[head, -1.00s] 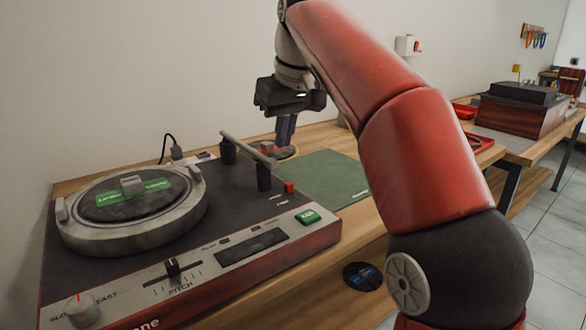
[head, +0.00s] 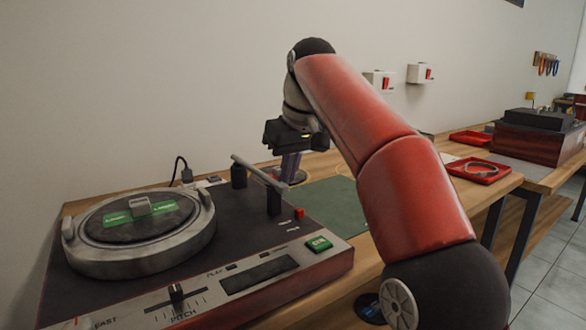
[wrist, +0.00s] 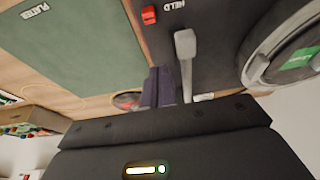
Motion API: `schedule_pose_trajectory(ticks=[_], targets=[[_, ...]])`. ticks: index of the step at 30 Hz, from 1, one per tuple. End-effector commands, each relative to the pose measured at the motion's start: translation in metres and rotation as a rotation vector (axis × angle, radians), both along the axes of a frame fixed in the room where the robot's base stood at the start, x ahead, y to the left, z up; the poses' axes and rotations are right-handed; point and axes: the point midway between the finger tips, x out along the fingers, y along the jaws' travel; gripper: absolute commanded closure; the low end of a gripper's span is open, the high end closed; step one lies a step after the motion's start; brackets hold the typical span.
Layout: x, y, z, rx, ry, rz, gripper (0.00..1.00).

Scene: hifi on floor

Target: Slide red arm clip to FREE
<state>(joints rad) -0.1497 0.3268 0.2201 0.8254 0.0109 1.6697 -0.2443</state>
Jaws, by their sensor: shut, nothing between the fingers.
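The red arm clip (head: 299,213) is a small red block on the dark deck of the turntable (head: 95,267), near its right edge beside the grey tonearm (head: 258,171). In the wrist view the clip (wrist: 149,15) sits at the top, next to the word HELD. The tonearm's grey end (wrist: 185,45) is to its right. My gripper (head: 291,166) is shut and empty, fingers pointing down, behind the tonearm and apart from the clip. Its dark purple fingers (wrist: 157,76) show below the clip in the wrist view. A FREE mark is not readable.
The platter (head: 140,232) with a green label is on the left. A green button (head: 319,243) and pitch slider (head: 177,293) are at the front. A green mat (head: 337,203) lies right of the deck. A red tray (head: 480,171) stands further right.

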Motion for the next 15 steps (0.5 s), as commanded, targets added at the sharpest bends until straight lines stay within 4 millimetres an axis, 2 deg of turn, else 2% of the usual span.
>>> schedule_pose_trajectory(ticks=[1,7,15], targets=[[0.003,0.002,-0.018,-0.001,0.003,0.0,1.0],[0.014,0.01,-0.056,-0.002,0.002,0.0,1.0],[-0.014,-0.009,-0.053,0.0,-0.001,-0.001,1.0]])
